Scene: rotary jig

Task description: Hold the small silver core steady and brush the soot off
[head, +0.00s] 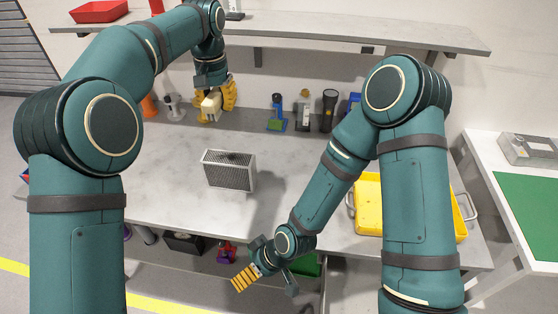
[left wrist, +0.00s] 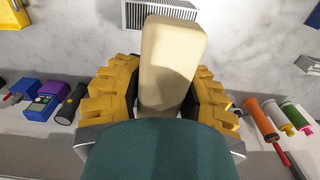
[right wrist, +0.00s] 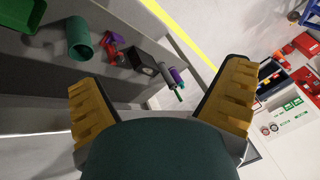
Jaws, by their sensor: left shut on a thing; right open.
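The small silver core (head: 228,174) stands on the grey worktop as a box with a fine grille face and a dark, sooty patch on top. Part of its grille (left wrist: 160,14) shows at the top of the left wrist view. My left gripper (head: 213,104) is shut on a cream block (left wrist: 172,55), perhaps the brush; I see no bristles. It is behind the core, near the back of the worktop, apart from it. My right gripper (head: 246,278) is open and empty, in front of the worktop's front edge, away from the core. It also shows in the right wrist view (right wrist: 158,80).
A yellow tray (head: 368,222) with handles is at the right of the worktop. Bottles, a black torch (head: 328,108) and other tools stand along the back below a shelf (head: 350,32). The worktop around the core is clear. A lower shelf holds several items, including a green cup (right wrist: 80,38).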

